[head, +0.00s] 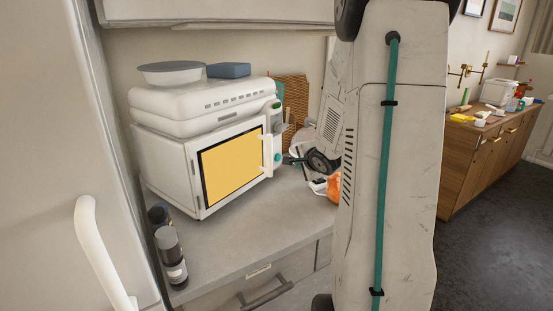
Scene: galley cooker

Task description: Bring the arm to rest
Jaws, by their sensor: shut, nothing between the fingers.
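My arm (392,170) rises large and close across the right middle of the head view, pale grey with a teal cable. A further link of it (330,128) slopes down behind to a dark round joint. What shows of my gripper (294,160) is small and dark, just left of that joint, over the counter and right of the cooker's front. It is shut and empty; part of it is hard to make out. The white countertop cooker (165,165) has a yellow window (232,163) and a white upright handle (267,152). Its door looks closed.
Dark-topped bottles (170,255) stand at the counter's (235,245) left front. An orange item (333,187) is partly behind my arm. A wooden sideboard (485,160) stands right; floor before it is clear.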

